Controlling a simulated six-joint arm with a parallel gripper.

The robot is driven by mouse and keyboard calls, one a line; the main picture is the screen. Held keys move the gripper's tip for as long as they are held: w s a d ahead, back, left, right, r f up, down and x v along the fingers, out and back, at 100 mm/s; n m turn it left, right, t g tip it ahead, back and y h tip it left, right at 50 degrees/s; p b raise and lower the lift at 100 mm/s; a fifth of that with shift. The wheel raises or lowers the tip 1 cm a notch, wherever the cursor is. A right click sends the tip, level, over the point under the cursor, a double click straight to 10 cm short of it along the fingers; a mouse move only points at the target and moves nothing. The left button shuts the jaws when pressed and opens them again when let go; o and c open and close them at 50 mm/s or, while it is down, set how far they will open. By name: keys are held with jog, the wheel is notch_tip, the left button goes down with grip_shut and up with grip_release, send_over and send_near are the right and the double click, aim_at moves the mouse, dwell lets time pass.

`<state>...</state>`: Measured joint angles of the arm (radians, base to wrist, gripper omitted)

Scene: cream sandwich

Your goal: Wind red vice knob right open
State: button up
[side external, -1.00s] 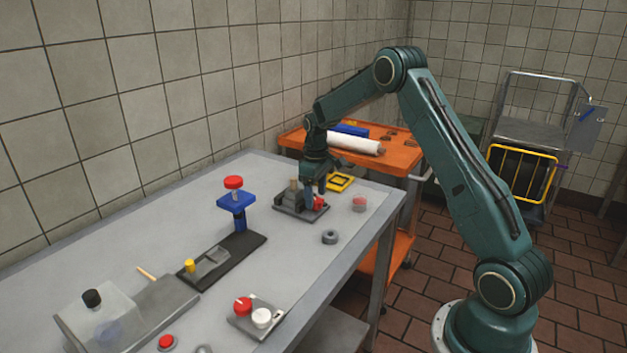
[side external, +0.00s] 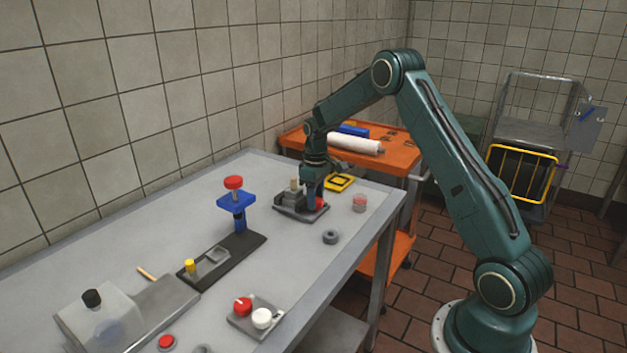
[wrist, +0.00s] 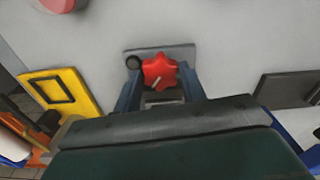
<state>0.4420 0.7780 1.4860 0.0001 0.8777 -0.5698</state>
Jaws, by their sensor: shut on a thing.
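The red vice knob (wrist: 159,70) is a star-shaped knob with a pale mark on its face. It sits at the front of the small grey vice (side external: 289,204) at the far end of the table. My gripper (wrist: 160,88) points down over the vice, with one blue finger on each side of the knob, and is shut on it. In the side view my gripper (side external: 315,198) hides most of the knob, and only a bit of red shows beside the fingers. A tan peg (side external: 295,184) stands upright at the vice.
A grey ring (side external: 330,237) and a red-topped clear piece (side external: 360,202) lie near the vice. A yellow frame (side external: 340,183) is just behind. A blue press with a red knob (side external: 235,196) stands to the left. The table's right edge is close.

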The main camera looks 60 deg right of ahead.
jog(key=shift+n, duration=1.9)
jog(key=o, duration=1)
jog(key=shift+m, duration=0.4)
jog(key=shift+m, duration=1.7)
jog(key=shift+s+r+m, duration=0.1)
jog(key=shift+r+m, duration=0.55)
jog(key=shift+r, duration=1.65)
jog(key=shift+w+r+m, duration=0.1)
jog(key=shift+r+m, duration=0.5)
jog(key=shift+r, duration=1.75)
jog(key=shift+s+r+m, duration=0.1)
jog(key=shift+r+m, duration=0.55)
jog(key=shift+r, duration=1.65)
